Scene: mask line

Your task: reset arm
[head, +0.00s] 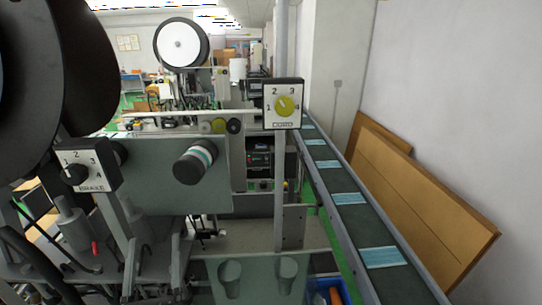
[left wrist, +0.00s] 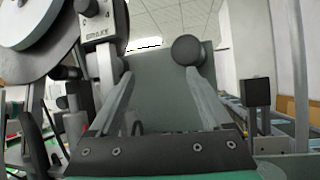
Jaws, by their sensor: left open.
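My left gripper (left wrist: 160,78) is open and empty in the left wrist view, its two grey fingers apart and pointing forward. Its fingers frame a grey-green machine panel (left wrist: 165,105). The BRAKE dial box (head: 88,166) with a black knob stands at the left, and shows above the left finger in the wrist view (left wrist: 101,18). The CORD dial box (head: 283,104) with a yellow knob is on a post at the centre. My right gripper is not in view.
A dark roller (head: 195,162) juts out from the panel, close to the right finger's line of sight. Large reels fill the upper left. A conveyor (head: 345,220) with blue masks runs along the right. A blue bin (head: 322,287) sits at the bottom.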

